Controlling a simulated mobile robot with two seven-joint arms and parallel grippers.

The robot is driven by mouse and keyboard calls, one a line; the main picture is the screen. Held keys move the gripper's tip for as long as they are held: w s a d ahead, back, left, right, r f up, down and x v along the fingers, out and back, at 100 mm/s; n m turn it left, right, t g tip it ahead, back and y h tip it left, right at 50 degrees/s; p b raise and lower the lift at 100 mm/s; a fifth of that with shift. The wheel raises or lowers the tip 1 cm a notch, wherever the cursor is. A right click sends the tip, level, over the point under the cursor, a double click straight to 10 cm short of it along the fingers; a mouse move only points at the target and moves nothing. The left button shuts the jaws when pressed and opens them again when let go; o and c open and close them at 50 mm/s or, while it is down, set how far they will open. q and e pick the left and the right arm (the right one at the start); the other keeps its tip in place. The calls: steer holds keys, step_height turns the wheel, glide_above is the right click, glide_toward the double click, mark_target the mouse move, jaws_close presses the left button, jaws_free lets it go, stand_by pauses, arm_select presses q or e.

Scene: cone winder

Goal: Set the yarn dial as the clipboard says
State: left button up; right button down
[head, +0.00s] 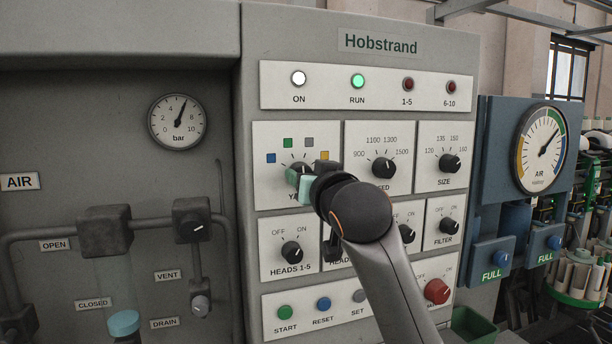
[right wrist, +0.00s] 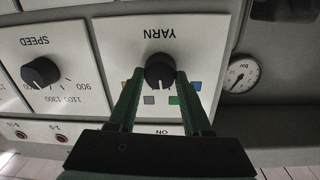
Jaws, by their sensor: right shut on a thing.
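The yarn dial (head: 299,167) is a round black knob on a white plate at the upper left of the panel. Blue, green, grey and yellow squares stand around it. The right wrist view shows the dial (right wrist: 160,68) upside down, between the two green fingers. My right gripper (head: 299,183) is shut on the dial and, with its arm, hides part of it in the head view; it also shows in the right wrist view (right wrist: 160,82). My left gripper and the clipboard are not in view.
The speed dial (head: 383,168) and the size dial (head: 449,163) sit to the right. The heads 1-5 switch (head: 291,252) is below. The run lamp (head: 357,81) glows green above. A red knob (head: 436,291) is at the lower right. Pipes and valves fill the left.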

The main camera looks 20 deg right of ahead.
steer(key=m+p, duration=0.1)
steer(key=m, duration=0.3)
steer(key=shift+m, duration=0.3)
stand_by(0.3)
steer(key=shift+c, duration=1.7)
jaws_free()
steer(key=s+b, duration=0.2)
steer(key=s, duration=1)
steer(key=shift+s+r, duration=0.25)
